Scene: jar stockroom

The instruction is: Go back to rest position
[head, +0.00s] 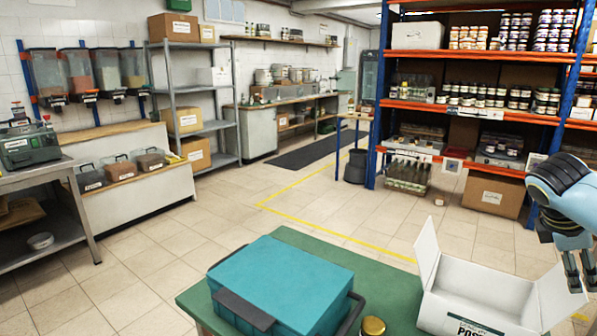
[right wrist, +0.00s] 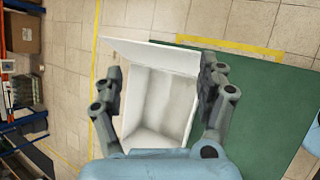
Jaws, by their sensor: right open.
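My right gripper (head: 579,277) is at the right edge of the head view, above the right side of an open white box (head: 485,285). In the right wrist view my right gripper (right wrist: 160,88) is open, its fingers spread apart with nothing between them. The white box (right wrist: 160,100) shows below, its flap raised and its visible interior empty. Whether the fingers touch the box I cannot tell, but they appear above it. My left gripper is not in the head view.
A green table (head: 395,290) bears the white box, a teal case (head: 285,275) with dark handles and a gold-lidded jar (head: 373,326). An orange and blue shelf rack (head: 455,105) with jars stands behind. The tiled floor between is mostly clear.

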